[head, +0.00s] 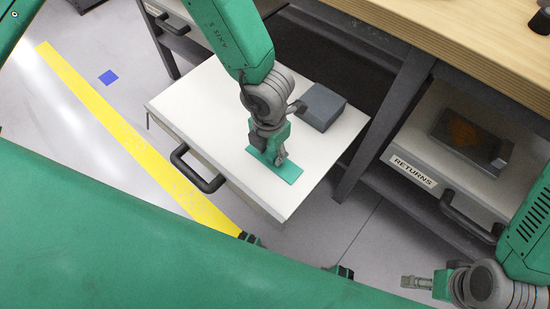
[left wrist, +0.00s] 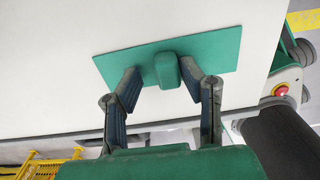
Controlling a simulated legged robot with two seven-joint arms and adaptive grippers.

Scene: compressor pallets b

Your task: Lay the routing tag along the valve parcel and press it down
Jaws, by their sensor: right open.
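The routing tag (head: 288,172) is a flat green strip with a small raised green block on it. It lies on the white pull-out shelf, near its front right edge. My left gripper (head: 280,157) is down over the tag. In the left wrist view its two fingers (left wrist: 163,82) stand on either side of the tag's raised block (left wrist: 167,71), with a gap visible on the left side. A grey box (head: 322,107), which looks like the valve parcel, sits on the same shelf behind the tag, apart from it. My right gripper (head: 416,283) is open and empty at the lower right.
The white shelf (head: 195,105) has a black handle (head: 190,170) and is clear on its left. A wooden worktop (head: 470,50) is at upper right. Below it, a drawer labelled RETURNS (head: 412,171) holds a dark flat item (head: 475,140). A dark table leg (head: 385,125) stands between.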

